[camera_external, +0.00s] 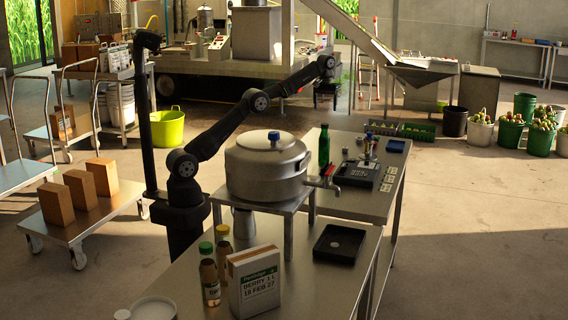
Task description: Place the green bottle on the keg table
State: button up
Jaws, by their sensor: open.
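The green bottle (324,147) stands upright on the rear metal table (375,205), just behind and right of the keg. The steel keg (265,172) with a blue-knobbed lid sits on a small raised metal stand, with a tap on its right side. The stand is at the front metal table (205,285), which I take as the keg table. My gripper (328,98) is at the end of my outstretched arm, above the bottle in the picture and apart from it. It is open and small; nothing shows between its fingers.
A black scale-like tray (339,244), a carton (254,281) and two small capped bottles (210,281) stand on the front table. Bare tabletop shows around the black tray.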

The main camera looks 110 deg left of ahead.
jog(key=s+a+f+t+y, duration=0.1)
jog(key=s+a+f+y, duration=0.1)
jog(key=a+f+y, duration=0.35)
jog(key=m+t+y, duration=0.4)
jog(key=m+t, duration=0.5)
send_near(327, 140)
jog(key=s+d+r, duration=0.1)
jog(key=s, duration=0.5)
jog(key=shift+w+r+x, duration=0.15)
jog(key=shift+x, duration=4.1)
jog(key=shift+w+r+x, duration=0.1)
jog(key=shift+x, duration=4.2)
jog(key=shift+d, duration=0.15)
jog(key=shift+c, duration=0.5)
